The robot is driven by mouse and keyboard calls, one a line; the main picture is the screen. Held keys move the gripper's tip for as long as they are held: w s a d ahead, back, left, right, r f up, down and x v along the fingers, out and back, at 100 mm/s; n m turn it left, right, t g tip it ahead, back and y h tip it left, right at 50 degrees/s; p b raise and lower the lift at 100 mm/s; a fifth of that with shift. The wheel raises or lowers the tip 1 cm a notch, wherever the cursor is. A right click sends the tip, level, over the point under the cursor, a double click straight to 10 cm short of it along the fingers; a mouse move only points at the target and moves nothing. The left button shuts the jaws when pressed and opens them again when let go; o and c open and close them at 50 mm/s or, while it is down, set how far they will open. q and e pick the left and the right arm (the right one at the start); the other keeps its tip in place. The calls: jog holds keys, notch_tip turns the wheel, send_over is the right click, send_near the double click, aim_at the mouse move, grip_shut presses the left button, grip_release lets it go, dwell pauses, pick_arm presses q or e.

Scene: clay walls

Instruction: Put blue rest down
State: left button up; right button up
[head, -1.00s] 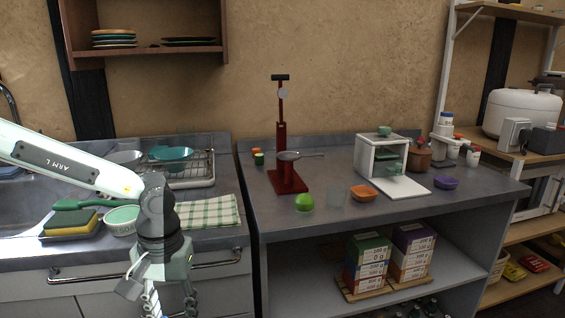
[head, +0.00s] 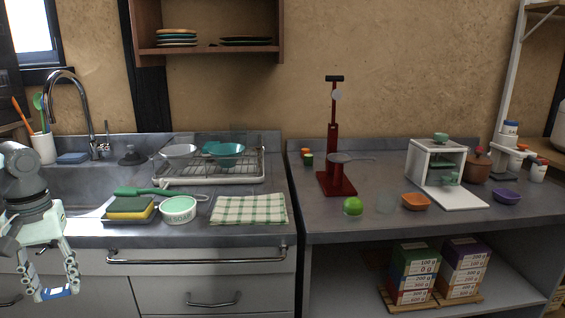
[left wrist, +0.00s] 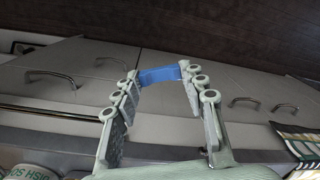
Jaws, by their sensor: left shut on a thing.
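My left gripper (head: 54,294) is at the lower left of the head view, in front of the sink counter's cabinet front and below the counter's edge. Its fingers point down and are shut on a small blue rest (head: 60,292). In the left wrist view the blue rest (left wrist: 160,75) spans the gap between the two fingertips, with cabinet fronts and handles behind it. It touches nothing else that I can see. My right gripper is not in view.
The sink counter (head: 200,236) holds a sponge stack (head: 130,208), a labelled green-and-white bowl (head: 178,209), a checked cloth (head: 249,209) and a dish rack (head: 210,178). A blue block (head: 73,158) lies behind the sink. The right-hand counter (head: 330,218) has bare room at its front left.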

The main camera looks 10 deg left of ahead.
pick_arm(q)
jog(key=shift+s+d+f, duration=0.15)
jog(key=shift+s+f, duration=0.25)
jog(key=shift+f, duration=0.4)
jog(key=shift+s+d+f, duration=0.1)
jog(key=shift+s+f, duration=0.3)
jog(key=shift+f, duration=0.35)
jog(key=shift+d, duration=0.1)
